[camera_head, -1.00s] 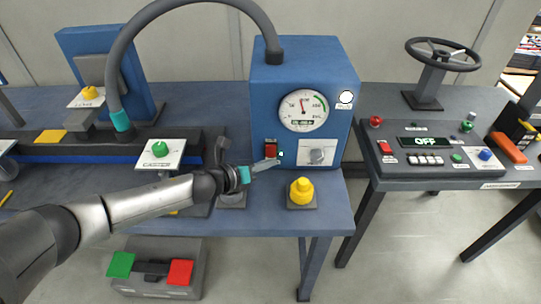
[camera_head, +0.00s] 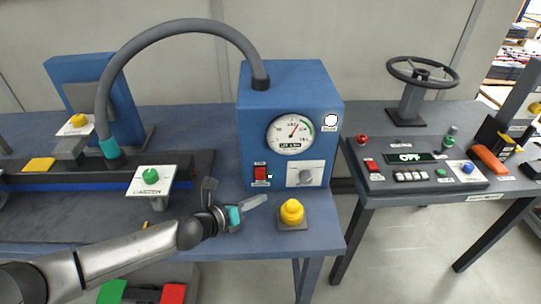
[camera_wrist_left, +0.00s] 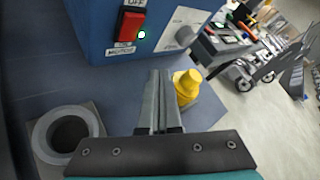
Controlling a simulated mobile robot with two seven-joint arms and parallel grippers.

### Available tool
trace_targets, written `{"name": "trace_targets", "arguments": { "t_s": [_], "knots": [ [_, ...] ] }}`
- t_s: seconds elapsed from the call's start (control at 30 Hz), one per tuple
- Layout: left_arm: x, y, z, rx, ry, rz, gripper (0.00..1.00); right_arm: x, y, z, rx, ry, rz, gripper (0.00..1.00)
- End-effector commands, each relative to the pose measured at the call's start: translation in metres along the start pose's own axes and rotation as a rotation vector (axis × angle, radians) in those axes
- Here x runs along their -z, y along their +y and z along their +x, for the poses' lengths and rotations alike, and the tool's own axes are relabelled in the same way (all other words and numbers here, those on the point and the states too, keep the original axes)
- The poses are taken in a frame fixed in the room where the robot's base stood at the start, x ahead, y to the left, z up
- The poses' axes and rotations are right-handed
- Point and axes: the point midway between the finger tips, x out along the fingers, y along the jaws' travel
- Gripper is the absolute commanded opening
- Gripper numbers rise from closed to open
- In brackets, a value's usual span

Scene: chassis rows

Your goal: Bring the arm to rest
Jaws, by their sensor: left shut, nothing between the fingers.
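My left arm comes in from the left in the head view. Its gripper (camera_head: 254,201) is shut and empty, above the blue table (camera_head: 215,245) and in front of the blue gauge box (camera_head: 245,120). The red switch (camera_head: 260,174) on the box is beyond the fingertips and apart from them. My right gripper is not in view.
A yellow knob (camera_head: 292,211) stands just right of my fingertips. A grey ring-shaped holder (camera_wrist_left: 70,138) is left of the fingers in the wrist view. A green knob panel (camera_head: 151,178) is near my forearm. A control desk with a steering wheel (camera_head: 422,72) stands to the right.

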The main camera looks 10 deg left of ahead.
Motion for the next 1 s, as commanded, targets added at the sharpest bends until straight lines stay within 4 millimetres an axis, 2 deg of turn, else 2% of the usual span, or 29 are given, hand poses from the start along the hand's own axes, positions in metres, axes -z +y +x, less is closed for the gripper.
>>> {"name": "trace_targets", "arguments": {
  "t_s": [0.17,0.27,0.37,0.47,0.67,0.8,1.0],
  "knots": [
    [0.001,-0.003,0.0,-0.002,-0.005,-0.027,0.0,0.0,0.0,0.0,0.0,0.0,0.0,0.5],
    [0.005,-0.015,0.001,-0.02,-0.032,-0.153,0.0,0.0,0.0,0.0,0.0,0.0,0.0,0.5],
    [0.012,-0.031,-0.003,-0.069,-0.081,-0.411,0.0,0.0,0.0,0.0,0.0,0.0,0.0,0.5],
    [0.02,-0.043,-0.015,-0.147,-0.141,-0.755,0.0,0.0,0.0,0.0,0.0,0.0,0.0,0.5],
    [0.049,-0.046,-0.061,-0.37,-0.264,-1.444,0.0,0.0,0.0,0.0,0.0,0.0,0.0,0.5],
    [0.076,-0.043,-0.105,-0.557,-0.364,-1.859,0.0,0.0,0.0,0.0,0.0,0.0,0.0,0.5],
    [0.108,-0.043,-0.159,-0.776,-0.493,-2.227,0.0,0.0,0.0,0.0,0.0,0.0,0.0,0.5]
  ]
}}
